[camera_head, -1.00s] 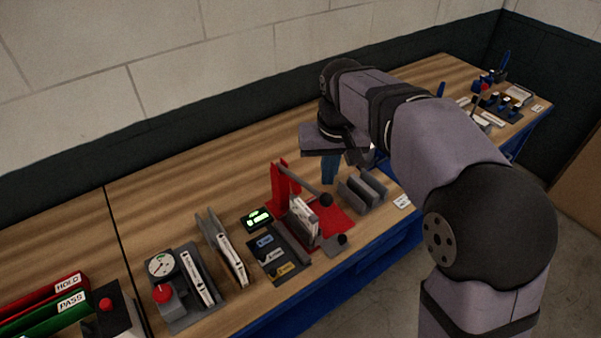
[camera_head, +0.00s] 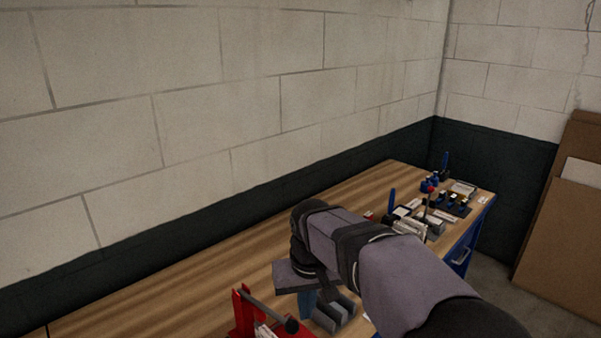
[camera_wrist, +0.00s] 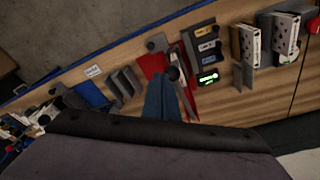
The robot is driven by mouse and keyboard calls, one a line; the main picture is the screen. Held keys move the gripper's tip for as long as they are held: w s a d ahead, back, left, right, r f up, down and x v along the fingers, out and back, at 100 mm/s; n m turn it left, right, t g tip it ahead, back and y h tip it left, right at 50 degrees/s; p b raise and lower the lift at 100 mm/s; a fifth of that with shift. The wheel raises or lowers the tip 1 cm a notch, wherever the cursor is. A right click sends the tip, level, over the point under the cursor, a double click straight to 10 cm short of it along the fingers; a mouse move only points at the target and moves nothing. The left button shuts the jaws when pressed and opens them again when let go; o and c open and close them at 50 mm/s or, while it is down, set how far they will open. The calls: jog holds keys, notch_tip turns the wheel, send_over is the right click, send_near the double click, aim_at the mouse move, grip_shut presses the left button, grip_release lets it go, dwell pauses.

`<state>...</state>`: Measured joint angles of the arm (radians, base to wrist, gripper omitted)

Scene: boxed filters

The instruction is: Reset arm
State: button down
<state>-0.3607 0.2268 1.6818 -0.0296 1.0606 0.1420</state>
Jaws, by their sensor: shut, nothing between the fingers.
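My gripper (camera_wrist: 166,82) shows in the wrist view as two blue fingers with their tips together, shut and empty. In the head view the blue fingers (camera_head: 306,303) are partly hidden below the grey gripper body, above the bench beside the grey slotted holder. My arm reaches in from the lower right of the head view. The red lever press (camera_head: 250,315) stands left of the gripper and is cut by the lower edge. In the wrist view the red press (camera_wrist: 155,66) lies just beyond the fingertips; I cannot tell the gap.
The grey slotted holder (camera_head: 336,313) is close to the gripper. Tools and small parts (camera_head: 412,222) crowd the bench's far right end. The bench's back left stretch (camera_head: 190,285) is clear. In the wrist view, a lit green display (camera_wrist: 208,78) and boxed filters (camera_wrist: 284,36) sit beyond the press.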

jog(key=s+d+f+m+g+b, duration=0.1)
jog(key=s+d+f, duration=0.6)
jog(key=s+f, duration=0.1)
jog(key=s+d+f+m+g+b, duration=0.1)
jog(key=s+d+f+b, duration=0.1)
jog(key=s+d+f, duration=0.6)
jog(key=s, duration=0.3)
jog(key=shift+s+f+m, duration=0.15)
jog(key=shift+s+m, duration=0.15)
